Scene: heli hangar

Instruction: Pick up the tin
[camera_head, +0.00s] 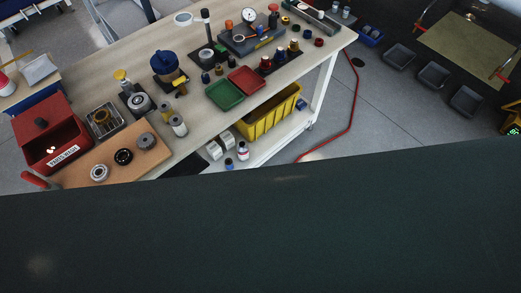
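Two small cylindrical containers stand on the bench beside the wooden board: a grey one with a pale band (178,126) and a brownish one (168,110) just behind it. Either may be the tin, but I cannot tell which from this view. Other small cylindrical items stand farther along the bench. Neither of my grippers is in view.
The long workbench (205,146) holds a red bin (45,139), wooden board (132,142) with round parts, a green tray (225,95) and a red tray (246,80). A yellow crate (268,118) sits below. A large dark surface (270,230) fills the lower view.

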